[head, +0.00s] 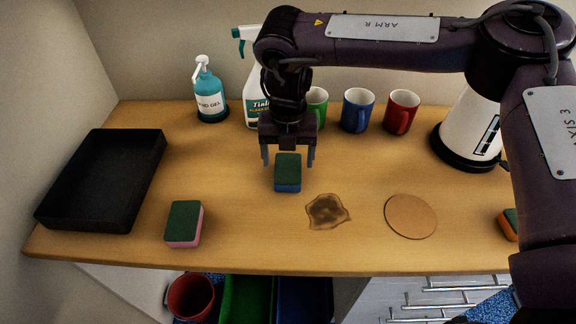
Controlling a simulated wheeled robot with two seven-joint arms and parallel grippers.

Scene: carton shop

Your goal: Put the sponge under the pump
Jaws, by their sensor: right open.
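The pump is the white-topped pump of a teal hand gel bottle (208,95), upright at the back left of the counter. A green and blue sponge (288,174) is near the middle. A green and pink sponge (185,222) lies at the front left, and a green and orange sponge (509,223) is partly cut off by my arm at the right. My right gripper (288,158) is open and points down at the green and blue sponge, one finger on each side of it; I cannot tell whether they touch. My left gripper is not in view.
A black tray (103,190) is at the left. A spray bottle (252,96), green, blue (357,111) and red mugs (401,112) and a white kettle (468,125) stand along the back. A dark stain (327,211) and a cork coaster (410,216) are at front.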

